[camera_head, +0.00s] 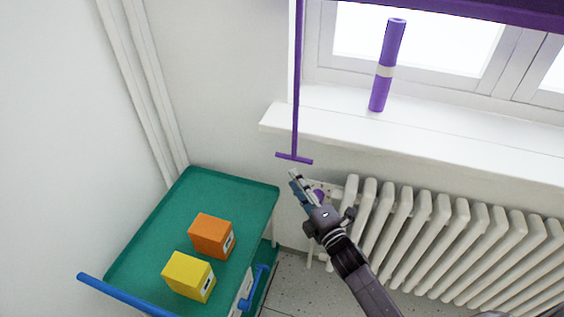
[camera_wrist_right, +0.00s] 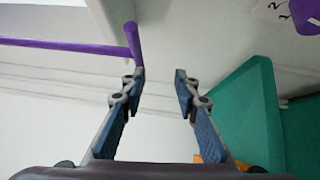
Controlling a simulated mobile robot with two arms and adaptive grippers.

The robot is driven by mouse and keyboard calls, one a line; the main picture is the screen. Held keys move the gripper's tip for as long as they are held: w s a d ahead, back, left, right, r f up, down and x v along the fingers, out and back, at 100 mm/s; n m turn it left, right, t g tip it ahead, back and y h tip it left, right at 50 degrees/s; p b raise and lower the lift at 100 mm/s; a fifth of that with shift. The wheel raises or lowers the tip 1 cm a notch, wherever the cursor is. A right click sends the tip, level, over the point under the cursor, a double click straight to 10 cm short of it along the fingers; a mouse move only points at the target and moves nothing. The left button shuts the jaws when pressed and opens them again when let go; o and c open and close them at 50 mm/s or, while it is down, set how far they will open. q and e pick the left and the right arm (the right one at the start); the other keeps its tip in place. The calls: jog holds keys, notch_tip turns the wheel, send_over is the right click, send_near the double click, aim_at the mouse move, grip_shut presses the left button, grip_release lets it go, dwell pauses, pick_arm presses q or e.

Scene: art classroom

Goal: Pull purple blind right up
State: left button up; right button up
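The purple blind (camera_head: 480,10) shows only as a band across the top right of the head view, over the window. Its purple pull rod (camera_head: 296,90) hangs straight down past the sill's left end and ends in a short crossbar (camera_head: 294,158). My right gripper (camera_head: 295,177) is just below the crossbar. In the right wrist view my right gripper (camera_wrist_right: 160,74) is open with nothing between its fingers. There the crossbar (camera_wrist_right: 133,45) lies just beyond the left fingertip, and the rod (camera_wrist_right: 60,45) runs off to the left. My left gripper is not in view.
A purple roll (camera_head: 388,65) stands on the white windowsill (camera_head: 450,140). A white radiator (camera_head: 440,240) is below it. A green cart (camera_head: 150,230) with an orange box (camera_head: 212,236) and a yellow box (camera_head: 188,277) stands at the left. Pipes run up the left wall.

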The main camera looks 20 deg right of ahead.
aim_at(283, 156)
jog(key=shift+n+t, duration=0.4)
jog(key=shift+n, duration=0.2)
jog(key=w+r, duration=0.1)
jog(key=w, duration=0.1)
jog(key=w+a+r+b, duration=0.1)
jog(key=w, duration=0.2)
jog(key=w+r+b, duration=0.1)
jog(key=w+r, duration=0.1)
jog(key=w, duration=0.1)
jog(key=shift+a, duration=0.4)
jog(key=shift+s, duration=0.1)
grip_shut()
